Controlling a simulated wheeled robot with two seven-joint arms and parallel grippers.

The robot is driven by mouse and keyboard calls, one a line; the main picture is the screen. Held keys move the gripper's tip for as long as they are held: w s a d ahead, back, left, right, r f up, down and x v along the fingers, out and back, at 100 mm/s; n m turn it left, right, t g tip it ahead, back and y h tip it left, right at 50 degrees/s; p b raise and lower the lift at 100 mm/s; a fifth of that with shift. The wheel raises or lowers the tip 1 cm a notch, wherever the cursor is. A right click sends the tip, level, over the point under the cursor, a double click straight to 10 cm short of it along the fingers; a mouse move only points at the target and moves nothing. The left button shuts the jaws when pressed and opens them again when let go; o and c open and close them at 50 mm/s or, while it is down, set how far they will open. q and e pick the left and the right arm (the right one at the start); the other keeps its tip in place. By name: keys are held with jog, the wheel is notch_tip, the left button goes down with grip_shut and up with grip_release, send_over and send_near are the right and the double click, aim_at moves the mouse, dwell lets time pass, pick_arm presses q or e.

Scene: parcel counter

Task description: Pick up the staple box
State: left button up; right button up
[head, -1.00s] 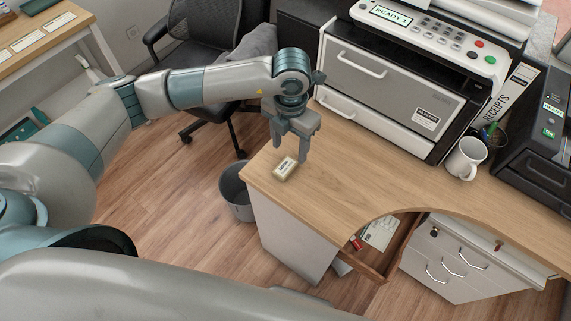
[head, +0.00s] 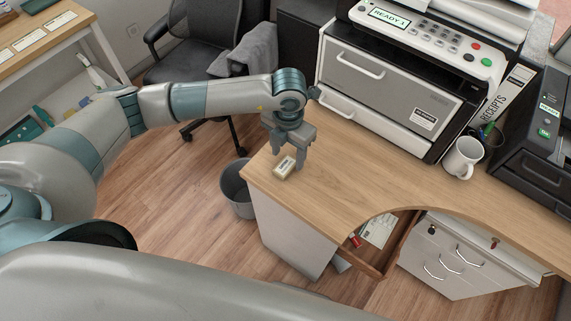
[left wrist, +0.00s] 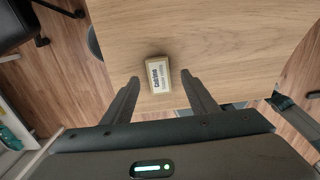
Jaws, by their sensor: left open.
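The staple box (head: 284,168) is a small pale box with a dark-lettered label. It lies on the wooden counter (head: 330,180) near its left corner. My left gripper (head: 288,158) is open and points down just above and behind the box in the head view. In the left wrist view the box (left wrist: 158,75) lies ahead of the gap between the open fingers (left wrist: 164,88), with its near end about level with the fingertips. My right gripper is not in view.
A printer (head: 395,75) stands on the counter behind the gripper. A white mug (head: 463,158) and a pen cup (head: 490,135) stand to the right. An open drawer (head: 380,240) sits below the counter's curved edge. A grey bin (head: 236,190) stands on the floor at left.

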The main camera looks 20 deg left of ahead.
aim_at(286, 164)
pick_arm(q)
jog(key=shift+a+f+p, duration=0.15)
jog(key=shift+f+p, duration=0.25)
jog(key=shift+f, duration=1.35)
jog(key=c, duration=1.2)
